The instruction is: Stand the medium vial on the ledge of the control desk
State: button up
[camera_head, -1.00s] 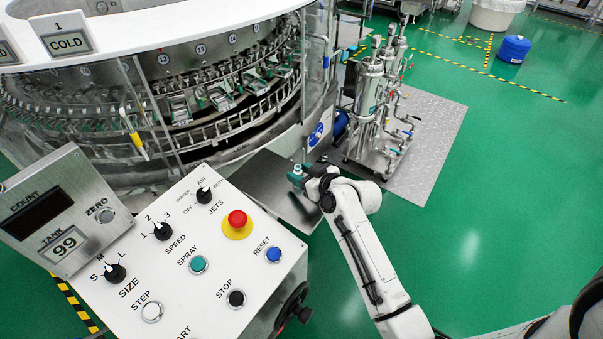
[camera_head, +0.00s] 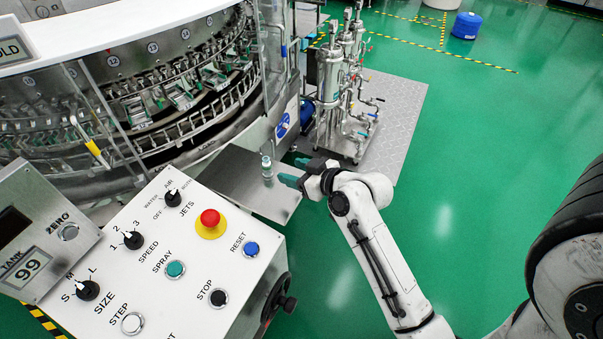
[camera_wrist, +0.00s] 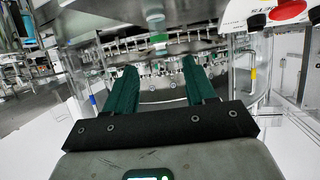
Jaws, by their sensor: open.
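The vial (camera_head: 267,170) is small and clear with a pale top. It stands upright on the ledge (camera_head: 228,178), a bare steel plate beside the control desk (camera_head: 190,255). My gripper (camera_head: 294,172) is open and empty, with its green fingers just right of the vial and pointing at it. A gap shows between the fingertips and the vial. In the wrist view the two open fingers (camera_wrist: 157,80) have nothing between them. A clear piece with a green band, likely the vial (camera_wrist: 154,18), shows beyond them at the top.
The rotary washer (camera_head: 150,85) with its guard panels stands behind the ledge. The desk's red stop button (camera_head: 209,218) and knobs are left of my arm. A pump skid (camera_head: 345,90) stands behind my gripper. Green floor on the right is free.

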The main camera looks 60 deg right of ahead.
jog(key=shift+v, duration=0.85)
jog(key=s+a+f+n+g+y, duration=0.1)
jog(key=s+a+f+g+y, duration=0.15)
jog(key=a, duration=0.25)
jog(key=s+a+f+n+g+y, duration=0.1)
jog(key=s+a+f+g, duration=0.1)
jog(key=a+f+g, duration=0.3)
jog(key=s+a+f+g, duration=0.1)
jog(key=s+a+g, duration=0.1)
jog(key=s, duration=0.3)
jog(key=s+a+f+g+h, duration=0.1)
jog(key=s+a+g, duration=0.2)
jog(key=s+a, duration=0.2)
jog(key=shift+s+f, duration=0.3)
jog(key=shift+s, duration=0.3)
